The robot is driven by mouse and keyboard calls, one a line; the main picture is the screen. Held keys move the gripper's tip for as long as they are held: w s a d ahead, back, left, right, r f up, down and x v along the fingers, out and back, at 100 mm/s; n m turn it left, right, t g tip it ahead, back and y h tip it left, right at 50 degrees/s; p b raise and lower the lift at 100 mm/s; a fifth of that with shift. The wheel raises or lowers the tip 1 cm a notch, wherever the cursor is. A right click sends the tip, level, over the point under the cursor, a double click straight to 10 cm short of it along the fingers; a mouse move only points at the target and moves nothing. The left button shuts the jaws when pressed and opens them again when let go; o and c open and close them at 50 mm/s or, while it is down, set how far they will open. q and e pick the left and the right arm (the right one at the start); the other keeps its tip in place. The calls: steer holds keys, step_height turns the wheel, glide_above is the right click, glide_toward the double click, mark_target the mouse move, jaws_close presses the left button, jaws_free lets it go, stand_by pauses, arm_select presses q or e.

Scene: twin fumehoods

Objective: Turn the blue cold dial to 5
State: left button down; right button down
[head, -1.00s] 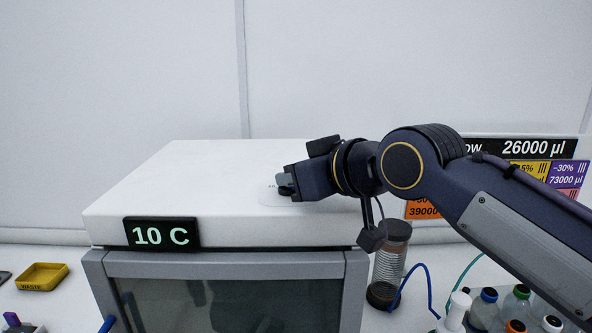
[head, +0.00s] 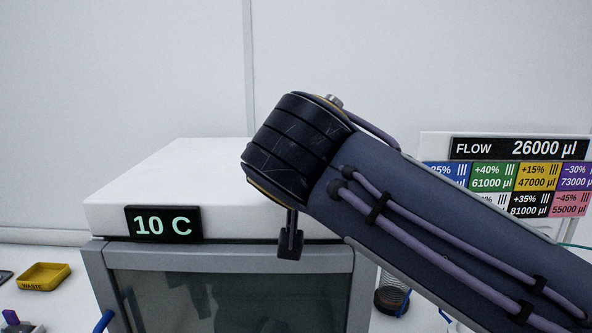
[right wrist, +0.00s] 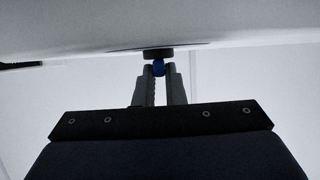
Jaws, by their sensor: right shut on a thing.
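The blue dial (right wrist: 158,69) shows in the right wrist view as a small blue piece below a dark disc (right wrist: 158,54) on a white surface. My right gripper (right wrist: 159,76) is shut on the blue dial, one finger on each side of it. In the head view my right arm crosses from the right and hides this gripper and the dial. A black display (head: 162,225) on the front of the white-topped unit (head: 150,180) reads "10 C". The dial's marks cannot be read. My left gripper is not in view.
A flow board (head: 520,148) reading 26000 µl, with several coloured tiles, stands at the right, partly behind my arm. A dark cylinder's base (head: 390,300) shows beside the unit. A yellow waste tray (head: 42,277) lies at the left. The wall behind is bare.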

stand_by(0.5)
steer(key=c, duration=1.5)
jaws_free()
steer(key=b+v, duration=0.1)
steer(key=v, duration=0.6)
steer(key=shift+s, duration=0.35)
steer(key=shift+a+r, duration=0.1)
